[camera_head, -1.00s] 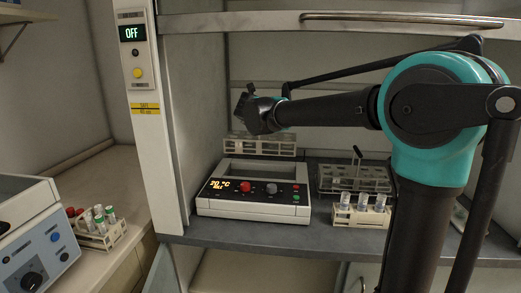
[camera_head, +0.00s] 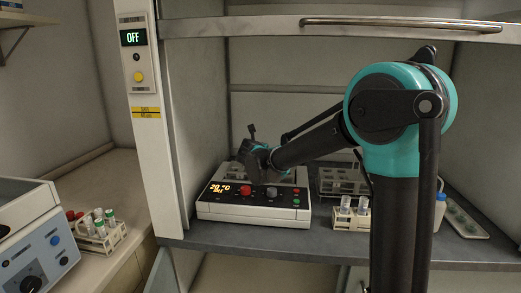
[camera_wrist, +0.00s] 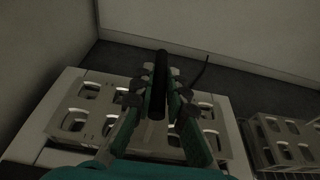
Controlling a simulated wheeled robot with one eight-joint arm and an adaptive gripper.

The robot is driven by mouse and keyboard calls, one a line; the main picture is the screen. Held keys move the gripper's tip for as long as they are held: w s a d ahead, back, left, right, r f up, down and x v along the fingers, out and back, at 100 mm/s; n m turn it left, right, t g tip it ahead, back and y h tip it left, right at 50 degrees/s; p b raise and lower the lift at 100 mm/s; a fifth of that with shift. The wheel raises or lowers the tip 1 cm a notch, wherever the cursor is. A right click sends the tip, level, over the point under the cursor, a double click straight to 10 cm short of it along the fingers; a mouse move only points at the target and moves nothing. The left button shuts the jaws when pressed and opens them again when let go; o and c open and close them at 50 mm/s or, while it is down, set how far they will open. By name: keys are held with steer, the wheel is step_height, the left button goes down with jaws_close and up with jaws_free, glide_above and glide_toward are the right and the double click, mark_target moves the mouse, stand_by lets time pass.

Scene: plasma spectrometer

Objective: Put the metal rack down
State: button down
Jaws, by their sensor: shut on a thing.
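The metal rack (camera_wrist: 70,121) is a pale rack with rows of oval holes, seen from above in the wrist view. My gripper (camera_wrist: 158,98) is shut on its dark upright handle (camera_wrist: 160,70), with a finger on each side. The rack is over the opening of the white heating device (camera_wrist: 22,150). In the head view my gripper (camera_head: 256,160) is low over the back of that device (camera_head: 252,208), whose display reads about 20 °C. My gripper and arm hide much of the rack there. I cannot tell whether the rack touches the device's floor.
Another metal rack (camera_head: 340,182) stands right of the device; it also shows in the wrist view (camera_wrist: 285,140). In front of it is a small rack with capped tubes (camera_head: 350,213). A bottle (camera_head: 439,210) and tray (camera_head: 464,221) lie further right. The hood's side wall (camera_head: 165,120) is close on the left.

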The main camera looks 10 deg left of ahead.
steer(key=c, duration=1.5)
jaws_free()
steer(key=shift+f, duration=0.1)
steer(key=shift+c, duration=0.2)
steer(key=v, duration=1.2)
